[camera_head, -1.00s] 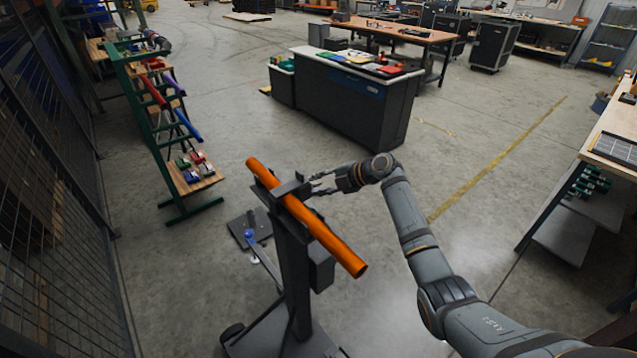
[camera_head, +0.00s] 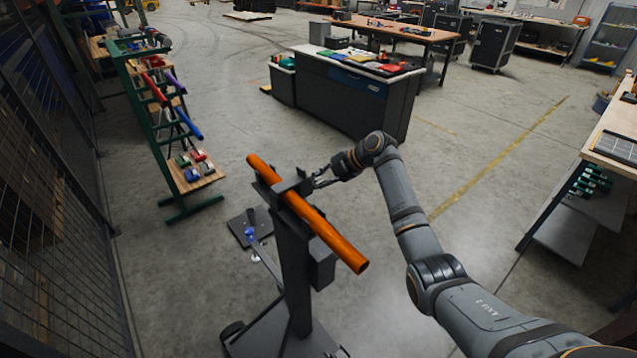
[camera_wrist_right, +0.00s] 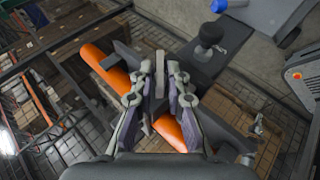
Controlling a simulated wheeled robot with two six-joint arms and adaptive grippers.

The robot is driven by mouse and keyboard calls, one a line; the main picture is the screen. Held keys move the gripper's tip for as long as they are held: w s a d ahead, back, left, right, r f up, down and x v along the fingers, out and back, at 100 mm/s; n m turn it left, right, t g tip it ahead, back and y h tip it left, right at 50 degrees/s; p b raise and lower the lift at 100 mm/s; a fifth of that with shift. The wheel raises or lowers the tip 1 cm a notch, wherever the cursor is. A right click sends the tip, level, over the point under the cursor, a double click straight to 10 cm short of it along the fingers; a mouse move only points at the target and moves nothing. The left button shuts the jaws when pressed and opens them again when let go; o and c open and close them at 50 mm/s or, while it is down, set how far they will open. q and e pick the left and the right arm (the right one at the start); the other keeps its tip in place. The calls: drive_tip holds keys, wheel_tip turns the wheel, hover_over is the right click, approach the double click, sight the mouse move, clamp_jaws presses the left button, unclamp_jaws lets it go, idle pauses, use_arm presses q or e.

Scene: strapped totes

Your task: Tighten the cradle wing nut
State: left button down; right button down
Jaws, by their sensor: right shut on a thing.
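An orange tube (camera_head: 325,232) lies tilted in a dark cradle (camera_head: 290,186) on top of a dark post. My right gripper (camera_head: 313,181) reaches the cradle from the right, at its side. In the right wrist view my right gripper (camera_wrist_right: 160,88) has its fingers close together on a narrow grey piece in front of the orange tube (camera_wrist_right: 172,133). This piece looks like the cradle wing nut, but the fingers hide most of it. My left gripper is not in view.
The post stands on a dark wheeled base (camera_head: 285,335). A floor plate with a blue knob (camera_head: 249,233) lies behind it. A green rack (camera_head: 150,130) with coloured tubes stands at left by a mesh fence. A dark counter (camera_head: 350,95) stands behind.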

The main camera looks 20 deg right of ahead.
drive_tip(key=shift+w+r+g+h, duration=0.2)
drive_tip(key=shift+g+h, duration=0.3)
drive_tip(key=shift+g, duration=0.5)
drive_tip(key=shift+w+m+g+h+b, duration=0.1)
drive_tip(key=shift+m+g+h+b, duration=0.35)
drive_tip(key=shift+g+b, duration=0.4)
drive_tip(key=c, duration=1.5)
unclamp_jaws()
drive_tip(key=v, duration=1.2)
drive_tip(key=shift+w, duration=0.15)
drive_tip(key=shift+o, duration=0.3)
